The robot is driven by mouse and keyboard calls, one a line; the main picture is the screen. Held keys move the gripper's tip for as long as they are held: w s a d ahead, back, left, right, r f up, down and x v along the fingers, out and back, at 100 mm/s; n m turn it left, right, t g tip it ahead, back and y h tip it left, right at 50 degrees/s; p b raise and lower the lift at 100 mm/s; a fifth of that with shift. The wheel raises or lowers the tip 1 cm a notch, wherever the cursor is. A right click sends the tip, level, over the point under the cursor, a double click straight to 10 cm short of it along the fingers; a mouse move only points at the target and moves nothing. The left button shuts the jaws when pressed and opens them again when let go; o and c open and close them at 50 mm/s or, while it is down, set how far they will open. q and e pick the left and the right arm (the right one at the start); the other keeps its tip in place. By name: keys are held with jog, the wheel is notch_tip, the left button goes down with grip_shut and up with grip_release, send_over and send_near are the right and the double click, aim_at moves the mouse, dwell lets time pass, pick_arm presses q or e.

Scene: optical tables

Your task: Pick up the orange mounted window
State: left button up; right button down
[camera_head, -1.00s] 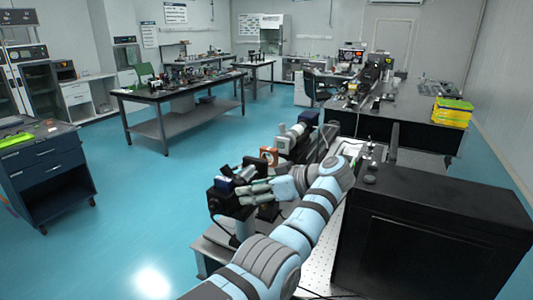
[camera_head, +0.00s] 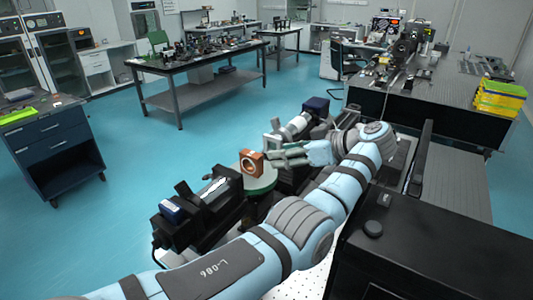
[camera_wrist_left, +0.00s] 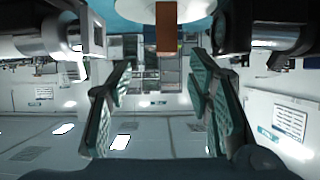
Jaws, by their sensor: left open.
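The orange mounted window (camera_head: 251,163) is a small upright block with a round opening. It stands on a pale green round stage (camera_head: 261,184). My left gripper (camera_head: 280,156) is open and empty, just right of the window in the head view, its fingers pointing left toward it. In the left wrist view, the orange mount (camera_wrist_left: 166,28) shows edge-on at the top centre, beyond the fingertips of the open gripper (camera_wrist_left: 160,85). It lies roughly in line with the gap between the fingers. I see no contact. My right gripper is not in view.
A black device (camera_head: 200,210) stands left of the stage and a grey cylindrical device (camera_head: 297,125) stands behind it. In the wrist view, dark equipment flanks the mount on both sides. A black box (camera_head: 430,245) fills the lower right. Open blue floor lies left.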

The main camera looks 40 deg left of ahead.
aim_at(242, 155)
pick_arm(q)
jog(key=x, duration=0.2)
jog(key=shift+a+f+b, duration=0.2)
jog(key=shift+a+b, duration=0.15)
jog(key=s+a, duration=0.1)
jog(key=a, duration=0.1)
jog(key=s+a+f, duration=0.1)
jog(key=a, duration=0.1)
jog(key=s+a+b, duration=0.1)
jog(key=shift+a+f, duration=0.2)
jog(key=shift+a, duration=0.2)
jog(key=a+f, duration=0.1)
jog(key=w+a+f+b, duration=0.1)
jog(key=a, duration=0.1)
jog(key=w+a+f+b, duration=0.1)
jog(key=shift+w+a, duration=0.2)
jog(key=shift+a, duration=0.35)
jog(key=shift+s+r, duration=0.25)
jog(key=shift+s, duration=0.1)
jog(key=shift+c, duration=0.4)
jog(key=shift+s, duration=0.1)
jog(key=c, duration=0.6)
grip_shut()
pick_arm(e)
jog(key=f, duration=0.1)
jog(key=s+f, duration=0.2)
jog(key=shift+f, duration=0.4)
